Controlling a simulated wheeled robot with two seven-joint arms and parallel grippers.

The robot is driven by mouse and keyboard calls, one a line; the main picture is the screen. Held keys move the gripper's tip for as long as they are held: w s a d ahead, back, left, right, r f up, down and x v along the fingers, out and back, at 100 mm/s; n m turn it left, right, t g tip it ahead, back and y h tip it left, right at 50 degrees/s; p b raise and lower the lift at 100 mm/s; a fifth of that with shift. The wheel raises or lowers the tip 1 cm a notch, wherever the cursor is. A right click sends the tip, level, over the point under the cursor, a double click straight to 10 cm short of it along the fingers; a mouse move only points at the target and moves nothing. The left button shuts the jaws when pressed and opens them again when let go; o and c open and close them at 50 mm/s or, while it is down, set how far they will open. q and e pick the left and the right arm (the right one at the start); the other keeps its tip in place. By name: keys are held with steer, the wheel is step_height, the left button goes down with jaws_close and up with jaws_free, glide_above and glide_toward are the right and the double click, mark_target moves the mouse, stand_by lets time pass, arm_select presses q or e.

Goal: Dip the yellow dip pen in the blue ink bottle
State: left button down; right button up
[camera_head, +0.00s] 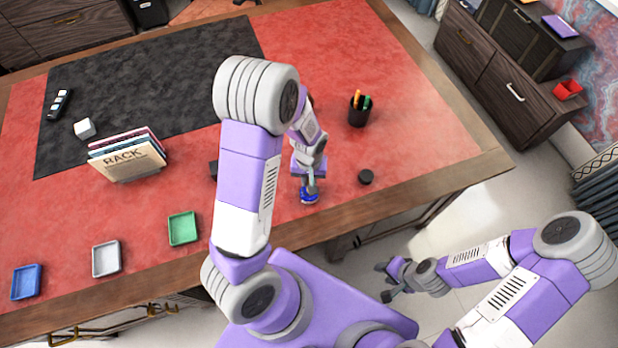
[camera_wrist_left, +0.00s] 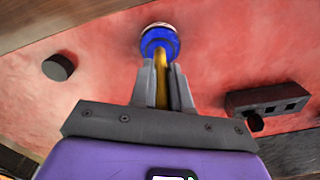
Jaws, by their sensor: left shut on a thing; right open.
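The blue ink bottle (camera_head: 309,197) stands on the red leather near the front edge of the desk. It also shows at the top of the left wrist view (camera_wrist_left: 158,40). My left gripper (camera_head: 311,186) is directly above the bottle. In the left wrist view, my left gripper (camera_wrist_left: 162,75) is shut on the yellow dip pen (camera_wrist_left: 161,85), which points toward the bottle's mouth. The pen's tip is hidden, so its depth in the bottle cannot be told. My right gripper (camera_head: 388,278) is open and empty, beyond the desk's front edge over the floor.
A small black round cap (camera_head: 365,177) lies right of the bottle. A dark block with square holes (camera_wrist_left: 268,103) lies on the other side, partly hidden by my left arm in the head view. A pen cup (camera_head: 359,112) stands behind. Blue, white and green trays (camera_head: 183,229) are at left.

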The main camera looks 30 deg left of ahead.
arm_select(q)
steer(key=shift+s+f+b, duration=0.1)
steer(key=shift+f+b, duration=0.35)
steer(key=shift+f, duration=0.1)
stand_by(1.5)
step_height(320, 180, up, 7)
steer(key=p, duration=0.6)
steer(key=shift+r, duration=0.1)
stand_by(0.6)
